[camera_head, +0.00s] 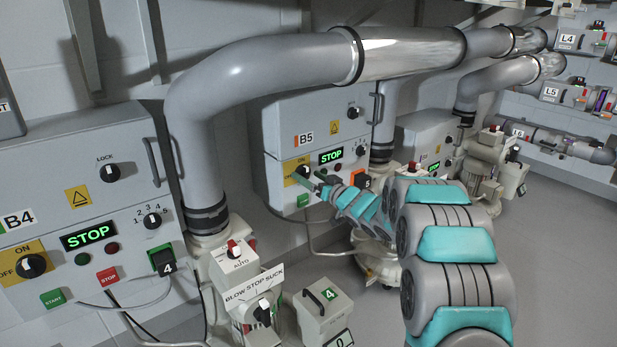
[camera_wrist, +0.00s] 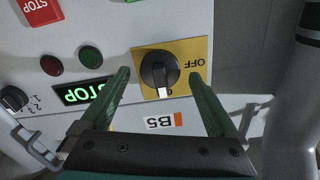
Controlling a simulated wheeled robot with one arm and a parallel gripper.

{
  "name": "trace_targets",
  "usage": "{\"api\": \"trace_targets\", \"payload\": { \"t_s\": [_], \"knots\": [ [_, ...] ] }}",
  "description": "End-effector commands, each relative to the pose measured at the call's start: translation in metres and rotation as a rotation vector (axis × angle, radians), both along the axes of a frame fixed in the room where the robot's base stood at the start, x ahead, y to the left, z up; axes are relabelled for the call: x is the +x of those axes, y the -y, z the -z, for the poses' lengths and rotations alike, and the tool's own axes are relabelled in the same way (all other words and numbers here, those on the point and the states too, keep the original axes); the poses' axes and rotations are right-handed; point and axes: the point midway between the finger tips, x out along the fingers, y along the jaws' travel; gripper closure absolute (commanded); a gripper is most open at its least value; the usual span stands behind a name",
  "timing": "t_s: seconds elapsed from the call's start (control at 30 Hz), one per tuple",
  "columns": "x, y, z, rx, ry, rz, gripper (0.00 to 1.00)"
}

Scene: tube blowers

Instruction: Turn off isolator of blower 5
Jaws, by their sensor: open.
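The isolator of blower 5 is a black rotary knob (camera_wrist: 160,70) on a yellow plate (camera_wrist: 182,52), seen upside down in the wrist view. Its white pointer mark faces the bottom of that view, away from the OFF label at the right; the lettering by the pointer is mostly covered. My gripper (camera_wrist: 160,77) is open, one green finger on each side of the knob, with gaps between. Contact with the panel cannot be told. In the head view my gripper (camera_head: 306,175) is at the B5 panel (camera_head: 285,118), partly covering the yellow plate.
The B5 display (camera_head: 331,156) reads STOP; it also shows in the wrist view (camera_wrist: 83,92). A red stop button (camera_wrist: 125,10) and green button (camera_wrist: 91,57) are nearby. The B4 panel (camera_head: 70,150) and a large grey pipe (camera_head: 245,70) stand left of my arm. Open floor (camera_head: 560,260) lies right.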

Motion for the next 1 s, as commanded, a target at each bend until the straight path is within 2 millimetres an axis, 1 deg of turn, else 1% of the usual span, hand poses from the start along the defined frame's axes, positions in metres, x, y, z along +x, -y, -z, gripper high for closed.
{"api": "trace_targets", "payload": {
  "t_s": [0.1,0.37,0.4,1.0],
  "knots": [
    [0.0047,-0.0044,0.0006,0.000,-0.001,0.000,0.05],
    [0.0059,-0.0048,0.0011,0.000,-0.003,0.000,0.05],
    [0.0059,-0.0047,0.0011,0.000,-0.003,0.000,0.06],
    [0.0059,-0.0043,0.0013,-0.001,-0.003,0.001,0.73]
  ]
}}
